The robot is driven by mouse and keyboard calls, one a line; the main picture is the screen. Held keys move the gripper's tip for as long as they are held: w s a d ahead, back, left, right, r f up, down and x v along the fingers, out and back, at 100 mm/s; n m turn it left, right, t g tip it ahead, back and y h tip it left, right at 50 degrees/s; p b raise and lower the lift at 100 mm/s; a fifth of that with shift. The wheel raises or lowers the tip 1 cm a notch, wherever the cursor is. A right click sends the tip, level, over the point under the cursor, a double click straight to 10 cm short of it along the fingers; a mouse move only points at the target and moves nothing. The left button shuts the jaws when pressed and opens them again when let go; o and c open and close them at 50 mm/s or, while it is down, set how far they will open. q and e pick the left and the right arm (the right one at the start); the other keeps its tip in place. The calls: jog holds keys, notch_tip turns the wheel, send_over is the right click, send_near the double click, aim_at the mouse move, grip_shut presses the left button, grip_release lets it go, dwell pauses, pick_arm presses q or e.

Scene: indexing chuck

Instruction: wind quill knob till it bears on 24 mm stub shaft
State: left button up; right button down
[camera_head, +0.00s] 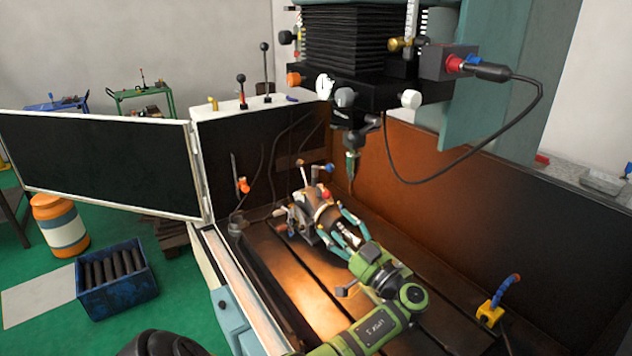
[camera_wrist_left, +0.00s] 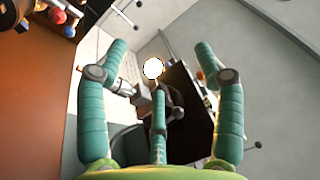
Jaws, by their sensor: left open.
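The indexing chuck assembly (camera_head: 314,208) sits on the slotted table in the middle of the head view, with a brown round body and several small coloured handles. A pale, shiny short cylinder (camera_head: 347,236), perhaps the stub shaft, shows between the teal fingers of my left gripper (camera_head: 336,225). The gripper is open and reaches in from the near side; contact cannot be told. In the left wrist view the gripper (camera_wrist_left: 162,64) has its fingers spread, with a bright white disc (camera_wrist_left: 153,69) beyond them. I cannot tell which part is the quill knob. My right gripper is not visible.
The machine head (camera_head: 372,85) with knobs and a downward tool (camera_head: 352,160) hangs above the chuck. A brown enclosure wall (camera_head: 440,185) stands at right, and a door (camera_head: 95,165) stands open at left. A yellow block with a blue hose (camera_head: 491,312) sits at the right.

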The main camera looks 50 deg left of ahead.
pick_arm(q)
jog(key=s+a+r+g+y, duration=0.1)
jog(key=s+a+r, duration=0.1)
jog(key=a+r, duration=0.2)
jog(key=shift+a+n+g, duration=0.3)
jog(key=shift+a+n, duration=0.1)
jog(key=shift+a, duration=0.2)
jog(key=shift+w, duration=0.1)
